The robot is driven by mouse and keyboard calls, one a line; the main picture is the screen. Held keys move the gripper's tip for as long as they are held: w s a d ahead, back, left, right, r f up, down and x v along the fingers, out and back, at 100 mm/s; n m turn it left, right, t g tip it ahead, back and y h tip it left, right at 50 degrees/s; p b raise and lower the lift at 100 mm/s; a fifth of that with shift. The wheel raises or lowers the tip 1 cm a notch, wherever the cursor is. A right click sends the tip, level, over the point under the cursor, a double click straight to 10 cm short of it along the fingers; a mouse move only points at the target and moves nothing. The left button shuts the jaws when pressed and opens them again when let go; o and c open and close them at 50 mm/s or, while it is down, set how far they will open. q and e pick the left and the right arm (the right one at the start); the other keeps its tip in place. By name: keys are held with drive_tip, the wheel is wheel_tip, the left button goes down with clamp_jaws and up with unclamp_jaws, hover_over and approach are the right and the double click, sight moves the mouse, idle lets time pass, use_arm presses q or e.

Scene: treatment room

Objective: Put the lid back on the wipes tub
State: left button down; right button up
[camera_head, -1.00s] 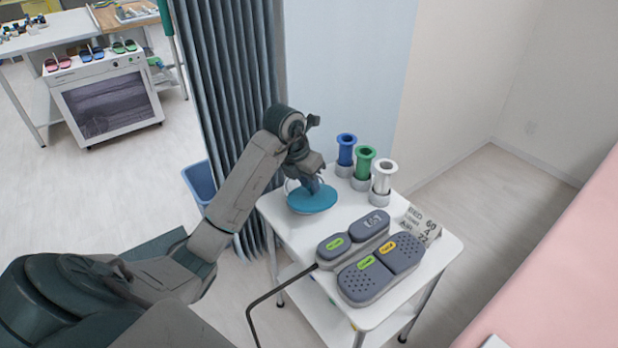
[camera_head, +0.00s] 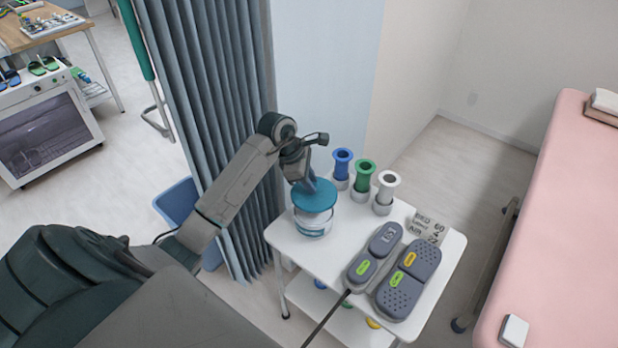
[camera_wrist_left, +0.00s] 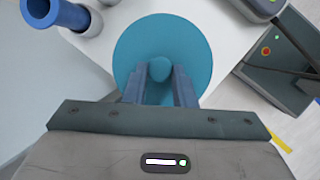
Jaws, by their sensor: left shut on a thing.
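The round teal lid (camera_head: 316,196) with a small knob is held level by my left gripper (camera_head: 306,180) at the back left of the white side table. In the left wrist view the gripper (camera_wrist_left: 160,88) is shut on the knob of the lid (camera_wrist_left: 190,50). The wipes tub (camera_head: 312,225), pale with a teal band, stands upright on the table directly below the lid. The lid hides most of the tub's mouth. I cannot tell whether lid and rim touch. My right gripper is not in view.
A curtain (camera_head: 215,110) hangs behind my arm.

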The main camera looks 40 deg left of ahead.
sight(307, 192)
use_arm(q)
drive_tip(key=shift+d+f, duration=0.1)
drive_tip(key=shift+f, duration=0.55)
wheel_tip(307, 192, down, 2)
drive_tip(key=shift+f+b, duration=0.2)
drive_tip(key=shift+b, duration=0.5)
drive_tip(key=shift+f+b, duration=0.55)
drive_tip(key=shift+f, duration=0.05)
drive_tip(key=shift+f+b, duration=0.55)
drive_tip(key=shift+f, duration=0.05)
drive_tip(key=shift+r+b, duration=0.1)
drive_tip(key=shift+b, duration=0.5)
drive_tip(key=shift+f+b, duration=0.25)
drive_tip(key=shift+b, duration=0.55)
idle(0.4)
idle(0.4)
drive_tip(key=c, duration=1.1)
unclamp_jaws()
